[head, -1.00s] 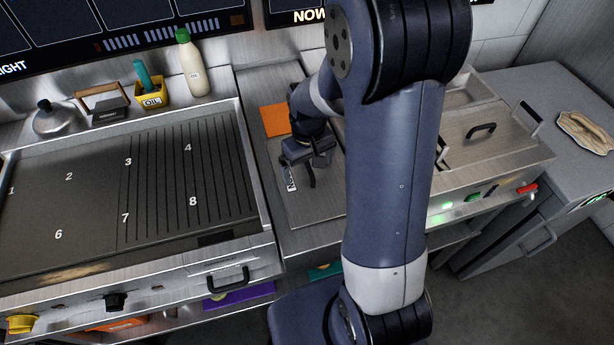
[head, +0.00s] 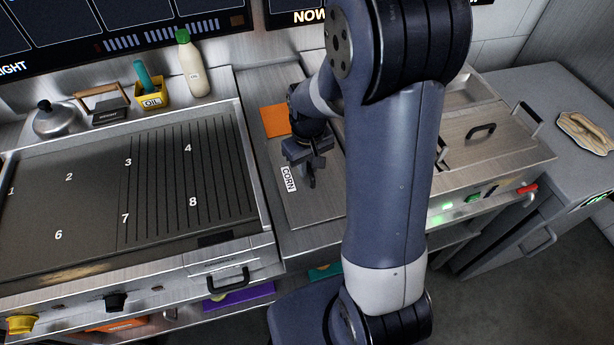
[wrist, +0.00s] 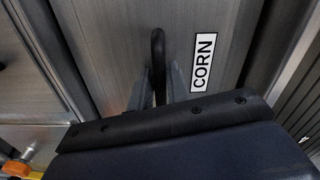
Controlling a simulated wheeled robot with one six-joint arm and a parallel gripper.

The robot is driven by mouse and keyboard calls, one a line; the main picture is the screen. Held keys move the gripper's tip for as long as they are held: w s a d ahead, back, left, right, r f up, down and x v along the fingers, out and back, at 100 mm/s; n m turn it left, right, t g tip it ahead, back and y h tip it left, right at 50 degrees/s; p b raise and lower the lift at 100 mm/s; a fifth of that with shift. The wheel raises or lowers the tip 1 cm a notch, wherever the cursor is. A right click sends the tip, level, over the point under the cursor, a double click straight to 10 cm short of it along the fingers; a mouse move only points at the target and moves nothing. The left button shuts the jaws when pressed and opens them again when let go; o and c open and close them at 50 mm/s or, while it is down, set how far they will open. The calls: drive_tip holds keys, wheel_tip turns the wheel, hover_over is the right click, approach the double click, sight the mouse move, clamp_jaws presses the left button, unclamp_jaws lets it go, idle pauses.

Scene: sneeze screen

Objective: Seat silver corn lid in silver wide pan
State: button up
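The silver corn lid (head: 318,207) is a flat metal plate with a white CORN label (head: 288,178), lying over the counter section between the griddle and the right-hand unit. In the wrist view the lid (wrist: 120,40) shows its black handle (wrist: 158,65) standing up beside the label. My gripper (head: 309,182) is down at the lid; in the wrist view its fingers (wrist: 160,88) are close on both sides of the handle and look shut on it. The silver wide pan cannot be made out; whether the lid is fully seated cannot be told.
The griddle (head: 70,215) lies to the left. An orange square (head: 275,119) is behind the lid. A yellow oil holder (head: 152,95), a pale bottle (head: 193,68) and a domed cover (head: 57,118) stand at the back. Another handled lid (head: 485,145) lies to the right.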

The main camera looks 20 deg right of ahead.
sight(308, 165)
clamp_jaws()
drive_tip(key=shift+r, duration=0.15)
drive_tip(key=shift+r+p, duration=1.55)
drive_tip(key=shift+r, duration=0.35)
